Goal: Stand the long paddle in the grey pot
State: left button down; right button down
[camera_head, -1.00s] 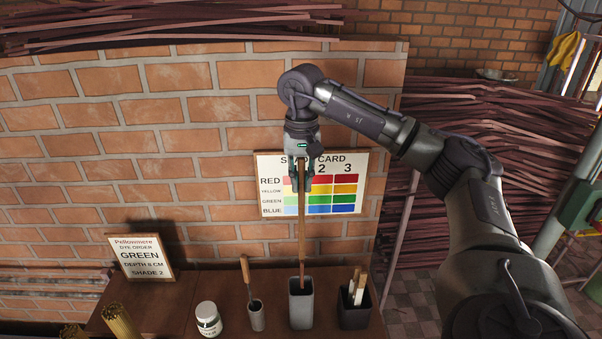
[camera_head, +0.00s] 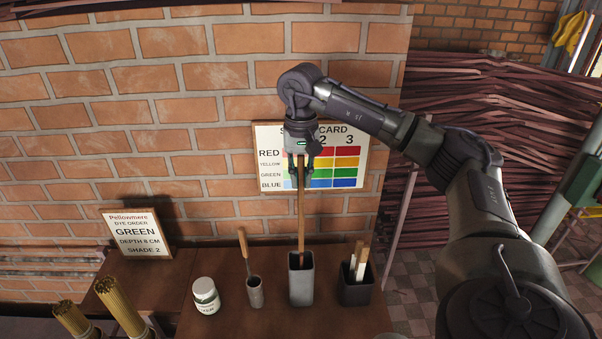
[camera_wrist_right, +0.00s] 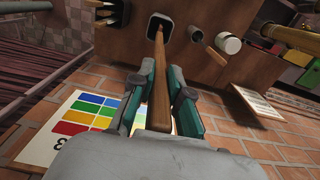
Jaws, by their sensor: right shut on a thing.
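My right gripper (camera_head: 301,165) is shut on the upper part of the long wooden paddle (camera_head: 301,215) and holds it upright. The paddle's lower end is inside the mouth of the tall grey pot (camera_head: 301,285); how deep it reaches is hidden by the pot wall. In the right wrist view the paddle (camera_wrist_right: 158,85) runs between the fingers (camera_wrist_right: 160,100) toward the dark opening of the grey pot (camera_wrist_right: 160,20). My left gripper is not in view.
A small grey pot with a wooden-handled tool (camera_head: 255,290) stands left of the grey pot, then a white jar (camera_head: 206,296). A dark pot (camera_head: 357,290) with several sticks stands right. A shade card (camera_head: 270,160) is behind my gripper.

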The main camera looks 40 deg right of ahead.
aim_at(301, 156)
jog(key=shift+f+b, duration=0.9)
jog(key=shift+f, duration=0.75)
jog(key=c, duration=1.1)
grip_release()
jog(key=shift+o, duration=0.2)
notch_tip(301, 156, up, 12)
